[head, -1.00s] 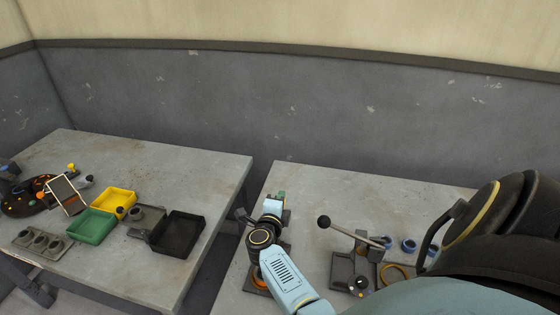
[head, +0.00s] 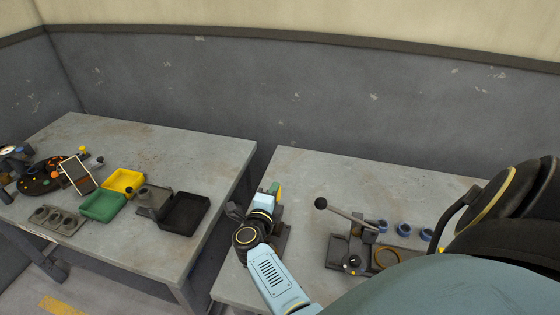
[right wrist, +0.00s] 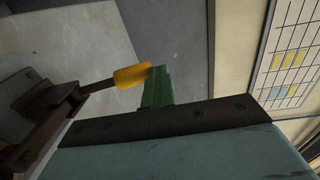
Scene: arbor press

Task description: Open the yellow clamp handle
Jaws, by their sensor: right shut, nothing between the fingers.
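The yellow clamp handle (right wrist: 132,75) shows in the right wrist view as a short yellow grip on a dark rod. The rod runs left to the brown metal clamp linkage (right wrist: 58,103). My right gripper (right wrist: 158,85) has green fingers, shut and empty. Their tips are right beside the handle's free end; I cannot tell whether they touch it. In the head view my right gripper (head: 275,190) is over the left part of the right table, and the clamp is largely hidden by my arm. My left gripper is not in view.
The right table (head: 330,170) also holds a lever press with a black ball knob (head: 321,203) and several blue rings (head: 403,229). The left table (head: 150,140) bears a yellow tray (head: 124,181), green tray (head: 102,205) and black tray (head: 185,213). A gap separates the tables.

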